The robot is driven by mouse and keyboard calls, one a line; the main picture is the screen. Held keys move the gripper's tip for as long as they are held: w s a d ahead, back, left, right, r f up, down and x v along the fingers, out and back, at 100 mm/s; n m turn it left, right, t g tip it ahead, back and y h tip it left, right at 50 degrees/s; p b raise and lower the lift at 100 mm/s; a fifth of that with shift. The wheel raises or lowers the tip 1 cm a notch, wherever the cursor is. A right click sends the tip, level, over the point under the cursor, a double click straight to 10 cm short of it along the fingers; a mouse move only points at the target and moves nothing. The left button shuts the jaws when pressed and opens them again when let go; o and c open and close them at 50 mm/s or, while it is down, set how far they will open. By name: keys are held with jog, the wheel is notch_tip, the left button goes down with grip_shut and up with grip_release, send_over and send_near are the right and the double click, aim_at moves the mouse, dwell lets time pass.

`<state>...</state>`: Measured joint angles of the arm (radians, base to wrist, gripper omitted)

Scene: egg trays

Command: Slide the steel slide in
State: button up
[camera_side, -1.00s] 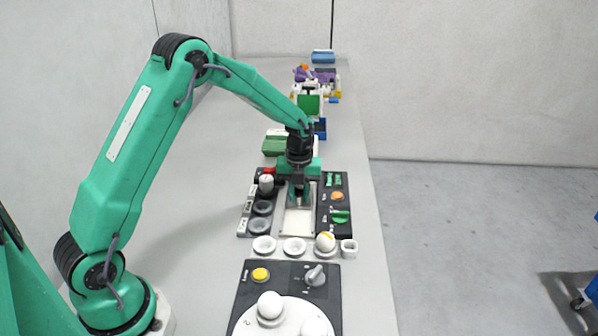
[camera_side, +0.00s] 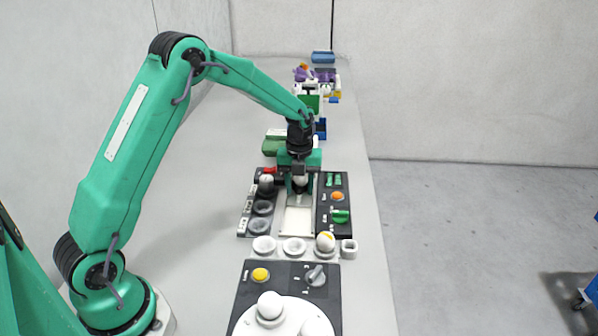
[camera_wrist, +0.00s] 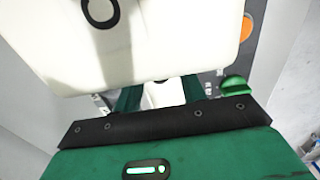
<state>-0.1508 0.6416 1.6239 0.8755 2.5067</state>
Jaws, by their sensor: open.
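My gripper (camera_side: 299,187) is green and dark and points down over the far half of the pale rectangular panel (camera_side: 297,222) in the side view. Its jaws are open. A small grey steel-looking piece (camera_side: 301,200) shows just below the jaws, probably the steel slide; I cannot tell whether they touch it. In the wrist view the dark green fingers of my gripper (camera_wrist: 160,96) stand apart, with a pale surface between them. A large cream shape (camera_wrist: 140,35) with a dark ring fills the top of that view and hides much of the work.
An orange button (camera_side: 337,196) and a green lever (camera_side: 340,216) sit right of the panel. White cups (camera_side: 294,246) and a control board with a yellow button (camera_side: 261,274) lie nearer.

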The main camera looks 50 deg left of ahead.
jog(key=shift+r, duration=2.05)
jog(key=shift+r, duration=0.1)
notch_tip(320, 180, up, 8)
dwell(0.4)
